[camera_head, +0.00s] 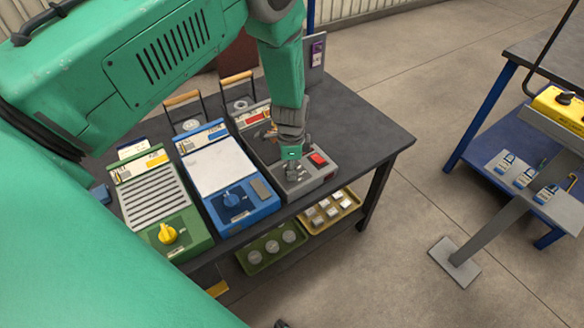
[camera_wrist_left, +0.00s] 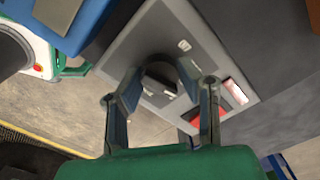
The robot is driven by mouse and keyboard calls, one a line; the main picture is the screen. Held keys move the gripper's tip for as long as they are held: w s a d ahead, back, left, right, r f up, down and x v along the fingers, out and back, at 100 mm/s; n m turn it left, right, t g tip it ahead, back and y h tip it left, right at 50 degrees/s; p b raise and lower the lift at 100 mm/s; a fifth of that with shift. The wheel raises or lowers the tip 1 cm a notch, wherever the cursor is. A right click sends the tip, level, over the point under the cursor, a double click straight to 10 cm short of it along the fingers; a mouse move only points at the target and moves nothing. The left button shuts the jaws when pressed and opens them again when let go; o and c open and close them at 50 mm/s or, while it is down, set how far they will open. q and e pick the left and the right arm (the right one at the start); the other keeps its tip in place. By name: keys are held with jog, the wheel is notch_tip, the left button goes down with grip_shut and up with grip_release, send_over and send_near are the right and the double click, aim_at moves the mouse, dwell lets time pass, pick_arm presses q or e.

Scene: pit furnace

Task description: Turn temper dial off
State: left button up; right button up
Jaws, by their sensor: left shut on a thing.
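A grey unit (camera_head: 318,182) with a red switch (camera_head: 318,159) stands at the right of three units on the dark table. My left gripper (camera_head: 292,172) reaches down to its front panel. In the left wrist view, the gripper's two fingers stand on either side of a dark round dial (camera_wrist_left: 160,84) on the grey panel and are closed on it. In the head view the gripper mostly hides this dial. A blue unit (camera_head: 270,210) with a blue dial (camera_head: 232,200) and a green unit (camera_head: 196,238) with a yellow dial (camera_head: 167,234) stand to its left. My right gripper is not in view.
The dark table (camera_head: 375,140) has bare room right of the grey unit. Below are a green tray (camera_head: 243,262) of round pieces and a yellow tray (camera_head: 350,211) of blocks. A blue-framed table (camera_head: 476,130) stands at the right, across open floor.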

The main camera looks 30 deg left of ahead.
pick_arm(q)
jog(key=n, duration=0.4)
jog(key=shift+n, duration=0.3)
jog(key=n, duration=0.3)
jog(key=shift+a+n, duration=0.1)
jog(key=shift+n, duration=0.2)
jog(key=n, duration=0.4)
jog(key=shift+b, duration=0.3)
jog(key=shift+n, duration=1.7)
jog(key=o, duration=1.1)
jog(key=shift+o, duration=0.2)
